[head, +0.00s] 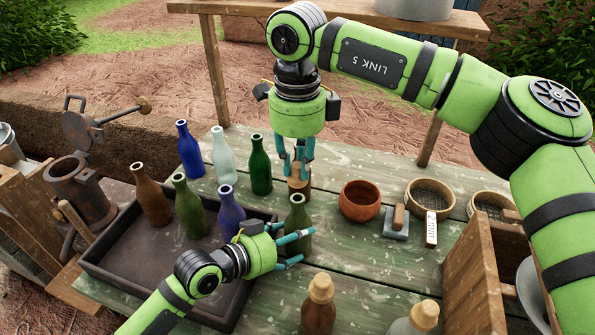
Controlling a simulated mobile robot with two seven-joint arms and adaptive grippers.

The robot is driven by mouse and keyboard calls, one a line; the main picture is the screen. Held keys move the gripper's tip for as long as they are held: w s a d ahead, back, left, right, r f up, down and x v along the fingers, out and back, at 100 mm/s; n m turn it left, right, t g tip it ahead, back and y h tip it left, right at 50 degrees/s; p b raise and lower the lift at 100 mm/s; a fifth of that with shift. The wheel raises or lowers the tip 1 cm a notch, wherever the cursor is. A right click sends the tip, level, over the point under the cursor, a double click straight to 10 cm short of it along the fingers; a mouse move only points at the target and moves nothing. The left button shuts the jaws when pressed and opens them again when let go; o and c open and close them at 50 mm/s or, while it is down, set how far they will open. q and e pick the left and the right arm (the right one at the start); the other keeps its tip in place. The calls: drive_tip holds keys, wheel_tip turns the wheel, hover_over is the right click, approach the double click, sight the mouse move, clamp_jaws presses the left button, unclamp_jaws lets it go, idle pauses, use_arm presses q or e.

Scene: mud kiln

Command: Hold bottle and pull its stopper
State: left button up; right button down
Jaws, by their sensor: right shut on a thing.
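A dark green bottle (298,217) stands upright at the front middle of the table, beside the tray's right edge. My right gripper (301,170) points down from above, shut on a brown stopper-like piece (298,185) just above the bottle's mouth. I cannot tell whether this piece touches the mouth. My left gripper (296,251) reaches in from the left, low at the bottle. Its fingers are apart; the upper one crosses in front of the bottle's body, and I see no firm hold.
Several unstoppered bottles stand left, some by a dark tray (150,272). Two stoppered bottles, brown (318,312) and clear (413,322), stand in front. A clay bowl (359,201), sieves (430,196) and a wooden-handled block (397,224) are right. A wooden crate (476,275) is front right.

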use_arm(q)
drive_tip(key=o, duration=1.7)
drive_tip(key=shift+s+f, duration=0.2)
drive_tip(key=shift+f, duration=0.2)
drive_tip(key=shift+w+r, duration=0.1)
drive_tip(key=shift+r, duration=0.05)
drive_tip(key=shift+a+r, duration=0.1)
